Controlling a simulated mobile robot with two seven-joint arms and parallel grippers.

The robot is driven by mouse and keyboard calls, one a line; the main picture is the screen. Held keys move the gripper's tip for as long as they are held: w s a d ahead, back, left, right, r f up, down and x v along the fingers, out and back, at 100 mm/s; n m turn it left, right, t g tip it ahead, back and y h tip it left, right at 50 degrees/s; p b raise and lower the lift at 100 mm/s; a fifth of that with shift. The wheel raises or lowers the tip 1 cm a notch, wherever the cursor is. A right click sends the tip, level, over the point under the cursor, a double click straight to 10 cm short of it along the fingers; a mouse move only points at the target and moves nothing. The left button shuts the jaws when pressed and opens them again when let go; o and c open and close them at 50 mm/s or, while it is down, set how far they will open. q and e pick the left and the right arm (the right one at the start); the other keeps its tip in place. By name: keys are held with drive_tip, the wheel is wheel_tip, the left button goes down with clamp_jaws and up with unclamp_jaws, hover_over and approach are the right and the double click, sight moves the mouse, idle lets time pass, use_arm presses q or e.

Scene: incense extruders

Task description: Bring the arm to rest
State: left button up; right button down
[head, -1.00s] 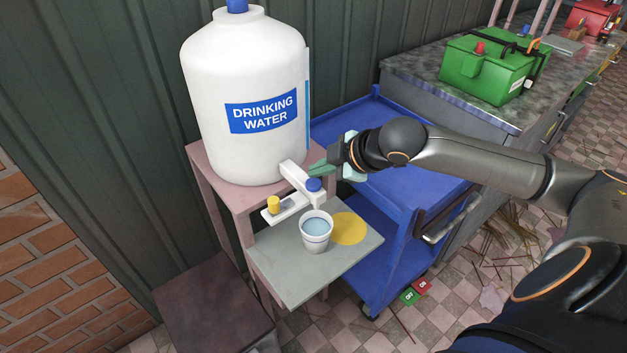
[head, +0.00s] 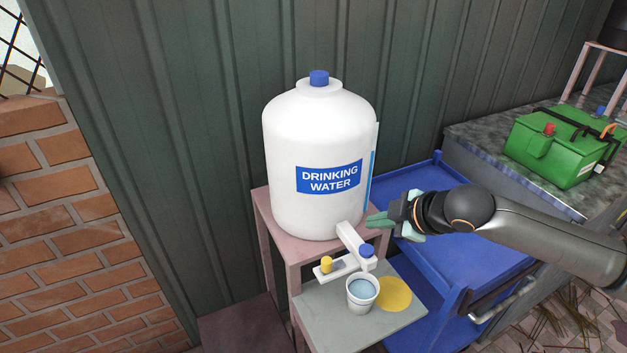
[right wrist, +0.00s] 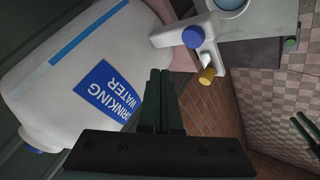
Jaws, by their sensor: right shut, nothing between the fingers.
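My right gripper (head: 378,220) is shut and empty, beside the tap side of the white water jug (head: 290,150). Its arm comes in from the right, over the blue cart. In the right wrist view the closed fingers (right wrist: 160,90) point toward the tap, with the jug to their left. No gap or object shows between them.
The tap (head: 350,238) has blue and yellow knobs. A cup of water (head: 362,293) stands on the grey shelf (head: 330,330) beside a yellow disc (head: 395,293). A blue cart (head: 475,258) and a counter with a green box (head: 560,155) stand at right.

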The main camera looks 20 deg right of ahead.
drive_tip(key=s+a+f+m+g, duration=0.3)
drive_tip(key=s+a+f+m, duration=0.3)
drive_tip(key=s+a+f, duration=0.6)
drive_tip(key=s+d+f+m+g+h, duration=0.25)
drive_tip(key=s+f+m, duration=0.2)
drive_tip(key=s, duration=0.65)
drive_tip(key=w+a+f+t+y, duration=0.1)
drive_tip(key=w+a+f+t, duration=0.1)
drive_tip(key=f, duration=0.3)
drive_tip(key=w+a+f+t+y, duration=0.1)
drive_tip(key=w+a+f+t, duration=0.1)
drive_tip(key=f+t, duration=0.2)
drive_tip(key=shift+w+f, duration=0.15)
drive_tip(key=shift+f, duration=0.7)
drive_tip(key=shift+w, duration=0.1)
idle(0.6)
